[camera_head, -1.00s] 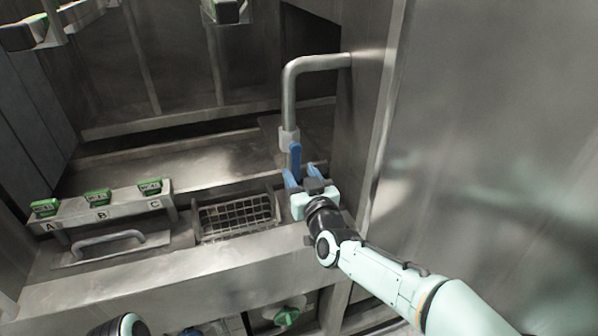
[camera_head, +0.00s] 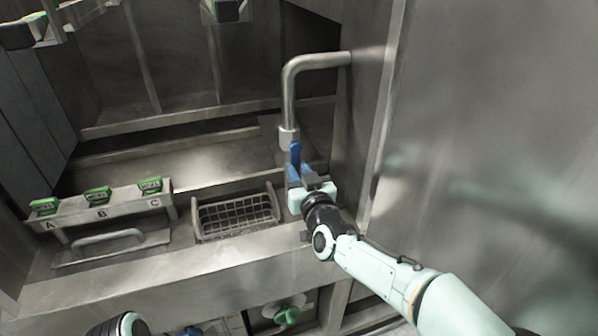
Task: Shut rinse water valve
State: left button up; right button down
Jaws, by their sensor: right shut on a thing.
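The rinse water pipe (camera_head: 290,95) comes out of the wall, bends and runs down to a pale valve collar (camera_head: 287,137). A blue valve handle (camera_head: 296,153) hangs just below the collar, pointing down. My right gripper (camera_head: 299,172) reaches up from the lower right and is shut on the handle's lower part. Its fingers hide the handle's lower end. Part of my left arm (camera_head: 118,325) shows at the bottom left edge; its gripper is not in view.
A wire basket (camera_head: 237,214) sits left of my right gripper. A green knob (camera_head: 286,314) is below the ledge. A steel panel (camera_head: 480,130) fills the right.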

pick_arm(q)
jog(key=shift+w+f+b, duration=0.25)
jog(key=shift+f+b, duration=0.35)
jog(key=shift+b, duration=0.1)
jog(key=shift+w+f+b, duration=0.25)
jog(key=shift+f+b, duration=0.3)
jog(key=shift+b, duration=0.15)
pick_arm(e)
jog(key=s+a+r+m, duration=0.1)
jog(key=a+r+m, duration=0.3)
jog(key=m, duration=1.3)
jog(key=shift+s+a+r+m, duration=0.25)
jog(key=shift+a+r+m, duration=0.1)
jog(key=shift+r, duration=0.2)
jog(key=c, duration=1)
grip_release()
jog(key=shift+o, duration=0.2)
pick_arm(q)
jog(key=shift+w+f+t+b, duration=0.3)
jog(key=shift+f+b, duration=0.25)
jog(key=shift+b, duration=0.1)
pick_arm(e)
jog(key=v, duration=1.3)
jog(key=shift+s, duration=0.2)
jog(key=shift+d+r, duration=0.1)
